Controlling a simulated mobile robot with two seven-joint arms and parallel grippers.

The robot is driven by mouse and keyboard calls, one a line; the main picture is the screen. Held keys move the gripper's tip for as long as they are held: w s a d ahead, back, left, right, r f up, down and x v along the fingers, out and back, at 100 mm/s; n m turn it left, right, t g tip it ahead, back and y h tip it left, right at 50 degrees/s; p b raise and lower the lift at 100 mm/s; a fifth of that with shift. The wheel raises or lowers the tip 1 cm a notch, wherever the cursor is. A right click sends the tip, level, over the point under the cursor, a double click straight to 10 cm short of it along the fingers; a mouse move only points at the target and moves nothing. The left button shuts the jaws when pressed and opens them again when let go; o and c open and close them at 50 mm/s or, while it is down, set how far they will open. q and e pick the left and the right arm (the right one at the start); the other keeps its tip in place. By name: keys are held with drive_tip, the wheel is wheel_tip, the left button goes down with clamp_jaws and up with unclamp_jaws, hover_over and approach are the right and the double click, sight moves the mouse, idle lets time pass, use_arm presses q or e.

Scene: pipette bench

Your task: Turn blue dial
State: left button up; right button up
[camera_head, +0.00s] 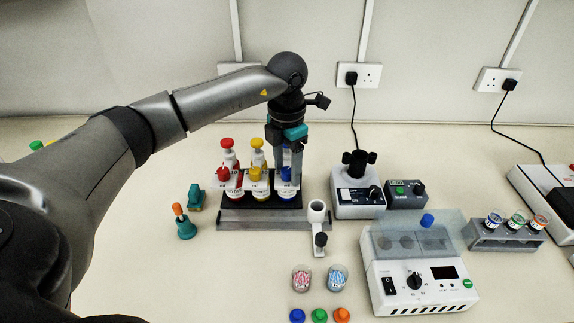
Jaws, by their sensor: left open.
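My left gripper (289,160) points down over the right end of a dark rack (262,204) and is open. The rack holds upright dispensers: a red-topped one (228,160), a yellow-topped one (258,163) and a blue one (287,189). The blue one is directly below my gripper and its top is partly hidden by the fingers. A blue knob part (286,174) shows at its front. I cannot tell whether the fingers touch it. My right gripper is not in view.
A white device with black knobs (352,205) stands close right of the rack. A white machine with a clear lid (425,290) stands front right. Loose coloured caps (319,316) and two small cups (301,278) lie in front. The bench at front left is clear.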

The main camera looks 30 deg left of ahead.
sight(287, 170)
use_arm(q)
wheel_tip(287, 170, up, 15)
idle(0.4)
idle(0.5)
